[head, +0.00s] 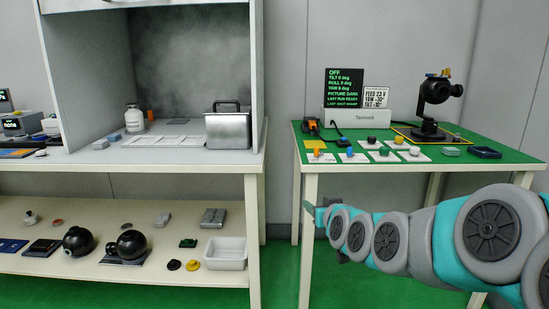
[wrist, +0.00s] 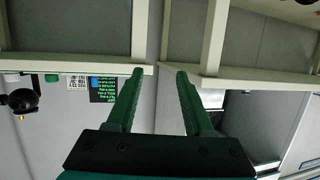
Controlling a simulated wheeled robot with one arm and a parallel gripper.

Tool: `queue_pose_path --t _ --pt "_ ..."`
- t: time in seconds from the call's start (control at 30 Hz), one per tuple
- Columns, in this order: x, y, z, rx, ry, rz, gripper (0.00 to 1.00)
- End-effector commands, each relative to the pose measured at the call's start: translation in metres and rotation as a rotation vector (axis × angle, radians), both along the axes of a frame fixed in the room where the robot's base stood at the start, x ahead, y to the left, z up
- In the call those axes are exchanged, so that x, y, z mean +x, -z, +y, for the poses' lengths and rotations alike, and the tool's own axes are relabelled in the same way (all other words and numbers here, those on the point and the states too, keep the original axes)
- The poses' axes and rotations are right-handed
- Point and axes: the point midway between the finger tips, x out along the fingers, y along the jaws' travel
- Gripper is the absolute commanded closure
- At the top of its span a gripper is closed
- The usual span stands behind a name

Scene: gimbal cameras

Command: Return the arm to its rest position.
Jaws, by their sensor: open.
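My arm (head: 430,240), teal and grey, reaches in from the right edge of the head view, in front of the green-topped table (head: 470,165). My gripper (head: 311,212) is at its left end, small and partly hidden by the arm, near the table's front left leg. In the wrist view my gripper (wrist: 160,73) shows two green fingers spread apart with nothing between them. That view is upside down. The fingers point toward the gap between the two tables and appear to touch nothing.
A camera on a gimbal (head: 436,92), a black display (head: 344,88) and several coloured knobs on cards stand on the green table. The left bench (head: 200,160) holds a grey hood with a metal box (head: 228,130). Its lower shelf (head: 190,272) carries black balls and a white tray (head: 225,253).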

Motion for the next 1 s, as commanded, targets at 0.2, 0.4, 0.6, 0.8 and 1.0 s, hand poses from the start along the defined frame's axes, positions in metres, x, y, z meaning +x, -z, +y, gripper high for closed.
queue_pose_path --t 0.2,0.4,0.6,0.8,1.0 --pt "-0.059 0.045 0.013 -0.031 -0.056 0.251 0.48" --pt "-0.155 0.1 0.009 -0.076 -0.069 0.597 0.48" --pt "-0.27 0.137 -0.01 -0.111 -0.018 0.95 0.48" --pt "-0.376 0.15 -0.031 -0.131 0.069 1.253 0.48" --pt "-0.431 0.148 -0.04 -0.134 0.127 1.407 0.48"
